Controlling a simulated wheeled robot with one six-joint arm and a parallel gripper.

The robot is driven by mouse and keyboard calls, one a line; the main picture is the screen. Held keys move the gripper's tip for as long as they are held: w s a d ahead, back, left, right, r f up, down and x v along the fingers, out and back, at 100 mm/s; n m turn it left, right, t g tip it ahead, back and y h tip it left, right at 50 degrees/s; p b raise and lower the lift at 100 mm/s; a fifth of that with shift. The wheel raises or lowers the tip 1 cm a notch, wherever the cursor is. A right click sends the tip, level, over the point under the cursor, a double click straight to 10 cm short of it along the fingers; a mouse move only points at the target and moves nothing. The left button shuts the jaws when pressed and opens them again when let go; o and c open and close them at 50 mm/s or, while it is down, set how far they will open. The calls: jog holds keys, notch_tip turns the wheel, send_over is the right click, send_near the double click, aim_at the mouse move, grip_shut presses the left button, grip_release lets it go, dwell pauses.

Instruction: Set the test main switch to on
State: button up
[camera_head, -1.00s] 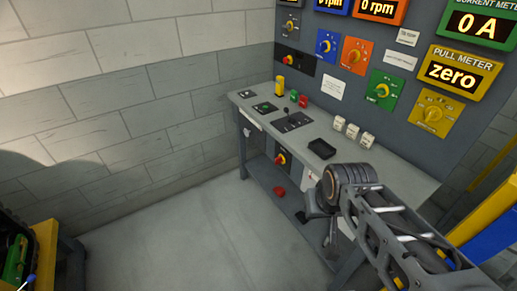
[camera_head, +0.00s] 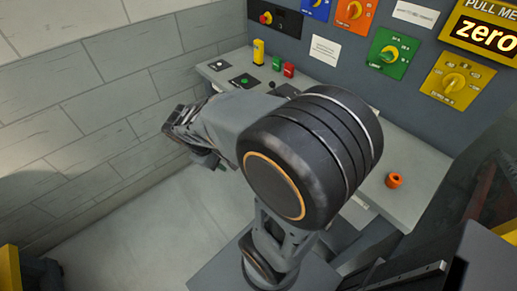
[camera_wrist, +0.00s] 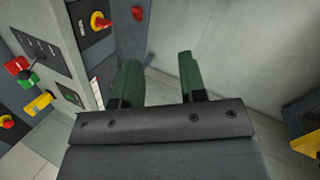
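A red rotary knob on a yellow plate, the under-bench switch (camera_wrist: 100,20), sits on a dark box below the benchtop in the wrist view. My arm hides it in the head view. A similar red-and-yellow switch (camera_head: 266,18) is on the wall panel at the upper left, and it also shows at the wrist view's left edge (camera_wrist: 7,122). I cannot read a label on either, nor tell their settings. My gripper (camera_wrist: 158,65) has two green fingers apart with nothing between them. It is to the right of the under-bench switch, not touching it.
Green (camera_head: 388,55) and yellow (camera_head: 453,83) dials are on the panel. A red object (camera_wrist: 137,13) is near the under-bench switch. The floor left of the bench is clear.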

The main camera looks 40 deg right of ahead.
jog(key=w+d+f+n+h+b, duration=0.45)
jog(key=d+f+n+h, duration=0.25)
jog(key=f, duration=0.5)
jog(key=w+d+f+n+h+b, duration=0.45)
jog(key=d+f+n+h, duration=0.25)
jog(key=f, duration=0.5)
jog(key=d, duration=0.8)
jog(key=d+p, duration=0.1)
jog(key=d, duration=0.4)
jog(key=shift+s+f, duration=0.15)
jog(key=shift+f, duration=0.1)
grip_shut()
